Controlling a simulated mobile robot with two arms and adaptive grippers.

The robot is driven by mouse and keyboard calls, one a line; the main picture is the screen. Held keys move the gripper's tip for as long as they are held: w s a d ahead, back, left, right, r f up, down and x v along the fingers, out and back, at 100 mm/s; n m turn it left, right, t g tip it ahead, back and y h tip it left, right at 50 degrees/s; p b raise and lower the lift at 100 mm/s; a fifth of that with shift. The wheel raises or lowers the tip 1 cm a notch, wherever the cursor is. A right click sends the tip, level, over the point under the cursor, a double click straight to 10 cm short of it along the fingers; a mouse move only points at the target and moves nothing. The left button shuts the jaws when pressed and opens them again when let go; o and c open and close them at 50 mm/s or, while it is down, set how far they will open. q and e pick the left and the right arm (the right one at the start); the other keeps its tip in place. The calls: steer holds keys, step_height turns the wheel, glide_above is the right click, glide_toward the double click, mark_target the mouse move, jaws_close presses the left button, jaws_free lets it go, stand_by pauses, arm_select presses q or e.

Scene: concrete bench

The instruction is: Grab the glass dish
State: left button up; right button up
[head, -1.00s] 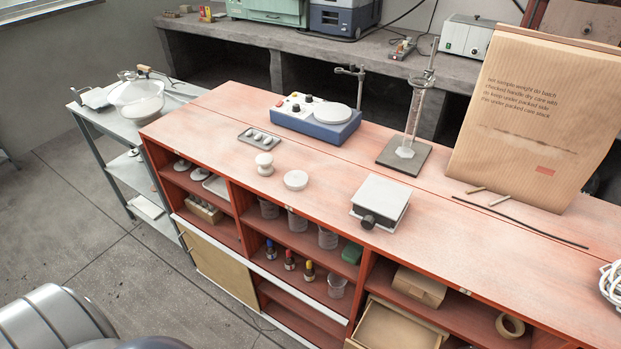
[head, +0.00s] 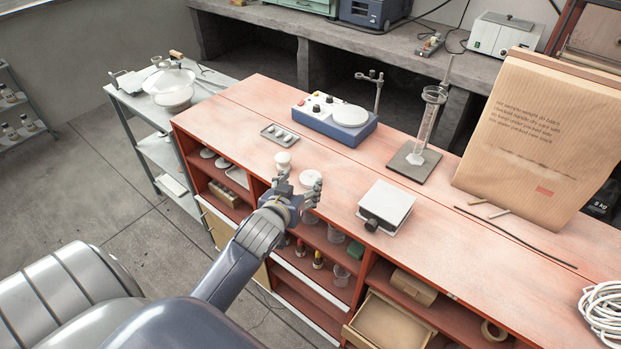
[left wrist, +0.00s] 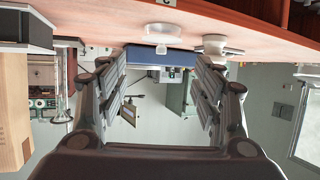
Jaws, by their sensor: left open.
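A small round whitish dish (head: 309,177) sits near the front edge of the red bench top. My left gripper (head: 297,186) is at that edge, its fingers spread and partly covering the dish. In the left wrist view, which shows the bench upside down, the dish (left wrist: 161,31) is pale and shallow. It lies ahead of the open left gripper (left wrist: 160,68), roughly centred between the fingers, with nothing held. I cannot tell exactly how far the fingertips are from it. My right gripper is not in view.
A squat white pot (head: 283,161) stands close left of the dish; it also shows in the left wrist view (left wrist: 215,42). A square plate device (head: 386,205) is to the right. A blue scale (head: 335,127) and small tray (head: 279,135) are behind. An open drawer (head: 392,325) juts out below.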

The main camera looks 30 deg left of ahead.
mark_target(310, 175)
arm_select(q)
steer(key=x, duration=0.4)
steer(key=shift+w+f, duration=0.15)
steer(key=shift+w, duration=0.2)
steer(key=shift+w+a+f+p, duration=0.2)
steer(key=shift+w+a+p, duration=0.05)
steer(key=shift+w+p, duration=0.25)
steer(key=x, duration=0.4)
steer(key=shift+f+p, duration=0.2)
steer(key=shift+p, duration=0.15)
steer(key=shift+s, duration=0.1)
steer(key=c, duration=0.7)
steer(key=shift+c, duration=0.6)
